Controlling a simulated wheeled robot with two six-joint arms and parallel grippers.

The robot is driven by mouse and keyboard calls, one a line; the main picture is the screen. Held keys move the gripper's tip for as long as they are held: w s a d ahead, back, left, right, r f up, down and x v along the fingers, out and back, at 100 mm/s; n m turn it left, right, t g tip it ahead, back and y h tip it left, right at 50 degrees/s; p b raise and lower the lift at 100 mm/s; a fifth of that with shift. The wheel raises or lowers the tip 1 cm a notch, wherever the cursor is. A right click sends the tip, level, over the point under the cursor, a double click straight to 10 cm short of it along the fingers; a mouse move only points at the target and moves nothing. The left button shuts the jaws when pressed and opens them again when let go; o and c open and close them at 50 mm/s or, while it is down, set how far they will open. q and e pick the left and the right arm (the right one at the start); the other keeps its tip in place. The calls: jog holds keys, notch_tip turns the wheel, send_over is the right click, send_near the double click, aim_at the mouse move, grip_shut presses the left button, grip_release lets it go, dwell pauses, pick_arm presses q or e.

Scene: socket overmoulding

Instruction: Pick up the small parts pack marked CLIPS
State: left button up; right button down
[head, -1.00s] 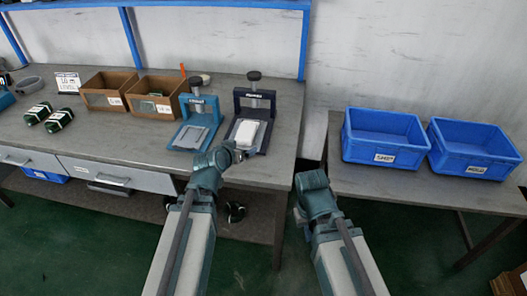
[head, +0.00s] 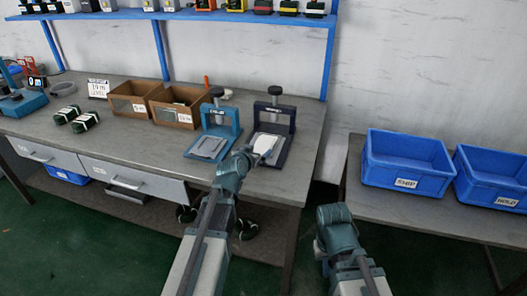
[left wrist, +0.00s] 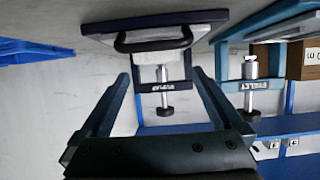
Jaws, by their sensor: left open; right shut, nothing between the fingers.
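Two small dark green packs with white labels lie on the bench at the left, the left one (head: 67,114) and the right one (head: 85,122). Their print is too small to read, so I cannot tell which is marked CLIPS. My left gripper (head: 264,153) is open at the front of the dark blue press (head: 275,112), far right of the packs. In the left wrist view its spread fingers (left wrist: 162,76) frame that press, with a white block and black handle at its plate. My right gripper (head: 319,248) is low, in front of the gap between the tables, mostly hidden by its arm.
A lighter blue press (head: 217,125) stands beside the dark one. Blue crates marked SHIP (head: 408,163) and HOLD (head: 492,180) stand on the right table. The bench front around the packs is clear.

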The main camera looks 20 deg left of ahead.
aim_at(262, 147)
pick_arm(q)
jog(key=shift+w+f, duration=0.25)
jog(key=shift+w, duration=0.35)
jog(key=b+x, duration=0.2)
jog(key=x, duration=0.3)
jog(key=shift+w+d+f, duration=0.1)
jog(key=shift+d+f, duration=0.1)
jog(key=shift+f, duration=0.05)
jog(key=c, duration=1.1)
jog(key=shift+r, duration=0.25)
